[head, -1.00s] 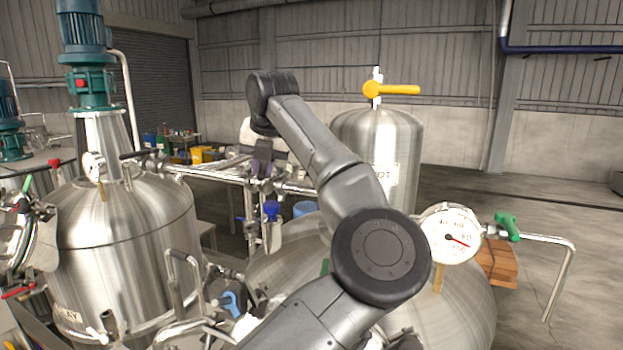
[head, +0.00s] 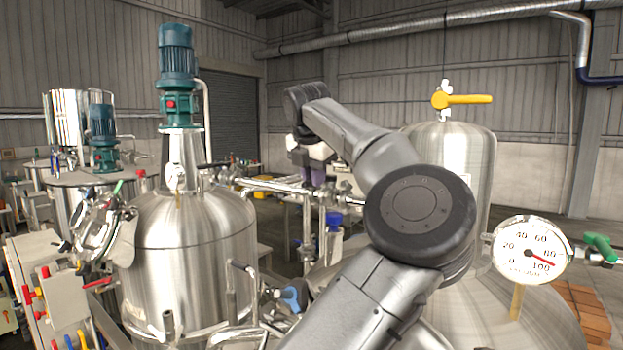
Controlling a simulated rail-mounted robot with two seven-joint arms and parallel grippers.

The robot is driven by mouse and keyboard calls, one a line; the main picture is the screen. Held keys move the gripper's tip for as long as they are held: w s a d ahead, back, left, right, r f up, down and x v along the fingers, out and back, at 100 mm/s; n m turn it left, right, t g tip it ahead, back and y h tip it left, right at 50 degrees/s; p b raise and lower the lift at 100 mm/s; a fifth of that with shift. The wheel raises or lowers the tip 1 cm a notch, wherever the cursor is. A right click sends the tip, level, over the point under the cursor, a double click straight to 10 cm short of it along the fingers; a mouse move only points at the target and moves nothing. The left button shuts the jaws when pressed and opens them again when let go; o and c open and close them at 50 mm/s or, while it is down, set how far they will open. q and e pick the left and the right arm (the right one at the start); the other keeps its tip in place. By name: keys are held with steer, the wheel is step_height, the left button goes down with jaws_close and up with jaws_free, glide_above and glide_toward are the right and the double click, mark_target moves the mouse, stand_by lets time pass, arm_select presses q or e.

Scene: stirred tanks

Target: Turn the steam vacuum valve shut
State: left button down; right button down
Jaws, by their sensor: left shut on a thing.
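My left arm rises from the bottom and bends over toward the pipework behind the middle tank. My left gripper (head: 314,166) is small, dark and partly hidden there, at the horizontal pipe. I read no label that names the steam vacuum valve. A blue valve handle (head: 334,219) sits just below on the same pipework. My right gripper is not in view.
A steel tank (head: 190,250) with a green motor (head: 177,55) stands at the left. A tank with a yellow handle (head: 465,99) stands behind my arm. A round gauge (head: 528,249) and a green handle (head: 599,246) are at the right. A light blue handle (head: 294,297) is low in front.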

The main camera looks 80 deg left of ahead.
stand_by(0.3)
arm_select(q)
steer(key=c, duration=1.1)
jaws_free()
steer(key=shift+r, duration=0.15)
steer(key=v, duration=1.3)
steer(key=shift+r, duration=0.25)
steer(key=shift+s+d, duration=0.1)
steer(key=shift+s, duration=0.05)
